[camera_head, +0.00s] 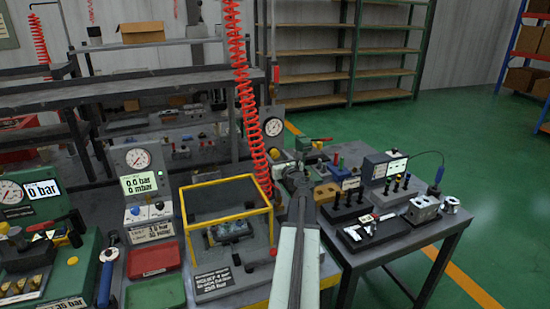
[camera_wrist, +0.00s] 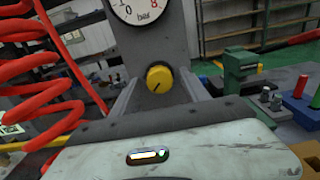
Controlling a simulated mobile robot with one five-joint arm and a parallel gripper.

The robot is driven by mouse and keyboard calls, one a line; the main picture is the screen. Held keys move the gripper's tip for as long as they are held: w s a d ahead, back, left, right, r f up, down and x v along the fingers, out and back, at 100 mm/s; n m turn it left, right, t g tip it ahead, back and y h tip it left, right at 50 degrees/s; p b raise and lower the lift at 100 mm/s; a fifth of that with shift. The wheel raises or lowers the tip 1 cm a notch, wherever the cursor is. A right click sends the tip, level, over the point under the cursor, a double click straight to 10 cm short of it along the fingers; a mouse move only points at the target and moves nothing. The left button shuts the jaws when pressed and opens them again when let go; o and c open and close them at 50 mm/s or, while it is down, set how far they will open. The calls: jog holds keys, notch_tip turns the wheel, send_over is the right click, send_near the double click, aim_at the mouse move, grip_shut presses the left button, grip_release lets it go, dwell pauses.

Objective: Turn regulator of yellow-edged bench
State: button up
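The regulator is a round yellow knob (camera_wrist: 159,78) with a dark pointer mark, on a grey upright post below a round gauge (camera_wrist: 147,8) in the wrist view. In the head view my gripper (camera_head: 291,175) reaches towards the post.
A red coiled hose (camera_head: 246,105) hangs beside the post, close on the left in the wrist view (camera_wrist: 40,70). A green block vise (camera_wrist: 236,70) and small parts stand to the right. A grey table (camera_head: 400,238) holds several fixtures. Green floor is free at the right.

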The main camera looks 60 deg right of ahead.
jog(key=c, duration=1)
jog(key=shift+a, duration=0.1)
grip_shut()
jog(key=shift+n, duration=0.4)
jog(key=n, duration=1.3)
jog(key=shift+r+n, duration=0.1)
jog(key=shift+n, duration=1.8)
